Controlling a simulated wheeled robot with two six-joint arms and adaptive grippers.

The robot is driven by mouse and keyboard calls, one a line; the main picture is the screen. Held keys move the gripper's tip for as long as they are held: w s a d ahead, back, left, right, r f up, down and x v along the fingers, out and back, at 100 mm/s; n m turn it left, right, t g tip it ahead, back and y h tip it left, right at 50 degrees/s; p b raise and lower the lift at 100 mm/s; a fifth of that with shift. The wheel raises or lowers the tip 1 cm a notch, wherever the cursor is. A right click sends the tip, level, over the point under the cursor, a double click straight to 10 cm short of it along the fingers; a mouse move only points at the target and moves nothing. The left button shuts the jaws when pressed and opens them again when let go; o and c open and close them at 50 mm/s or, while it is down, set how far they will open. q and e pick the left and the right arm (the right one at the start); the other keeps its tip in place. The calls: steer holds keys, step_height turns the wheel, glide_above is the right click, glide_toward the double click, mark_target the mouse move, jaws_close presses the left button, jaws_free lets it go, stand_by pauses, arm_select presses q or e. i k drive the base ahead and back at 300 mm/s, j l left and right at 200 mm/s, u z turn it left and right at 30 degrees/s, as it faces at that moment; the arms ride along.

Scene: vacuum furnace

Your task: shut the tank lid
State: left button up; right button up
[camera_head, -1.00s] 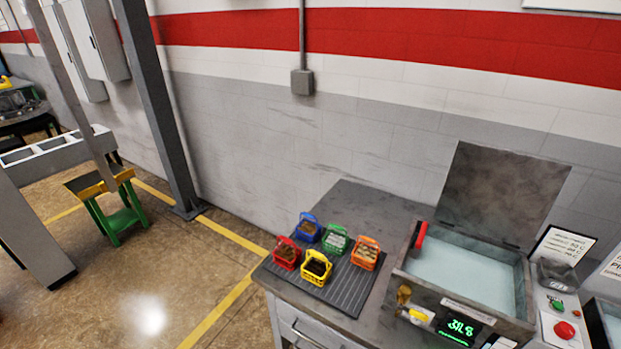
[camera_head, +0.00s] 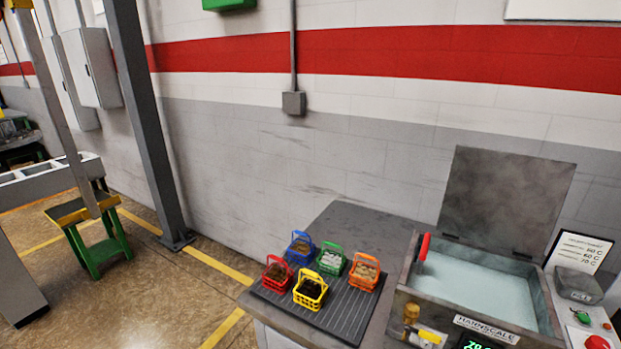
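The tank (camera_head: 399,318) stands at the lower right, a grey metal box filled with pale blue-grey liquid. Its lid (camera_head: 506,200) is a flat grey plate, open and standing nearly upright at the tank's back edge, leaning a little toward the wall. A red handle (camera_head: 424,248) stands at the tank's left side. Neither of my grippers is in view.
Several coloured baskets with contents, such as the yellow one (camera_head: 310,291), stand on a ribbed dark mat (camera_head: 345,318) left of the tank. A temperature card (camera_head: 579,252), a green button and a red button are at its right. Open floor lies left of the bench.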

mark_target(514, 203)
steer(key=z, duration=1.45)
